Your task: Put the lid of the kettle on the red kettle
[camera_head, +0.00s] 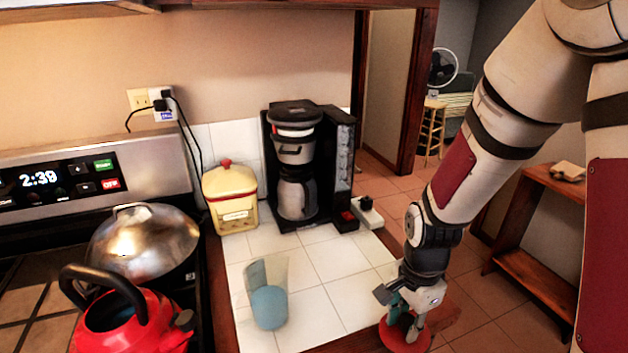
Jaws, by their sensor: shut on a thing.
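The red kettle (148,328) stands on the stove at the lower left, with its black handle arching over its open top. The kettle lid (393,338) is a red disc at the counter's right front corner. My gripper (402,312) points down and is shut on the lid from above. The gripper hides part of the lid's top. I cannot tell whether the lid touches the counter or hangs just above it. The kettle is well to the left of my gripper.
A clear cup with a blue base (269,306) stands on the white tiles between lid and kettle. A black coffee maker (300,165) and a yellow canister (230,198) stand at the back. A domed metal pan (145,243) sits behind the kettle. The tiles right of the cup are clear.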

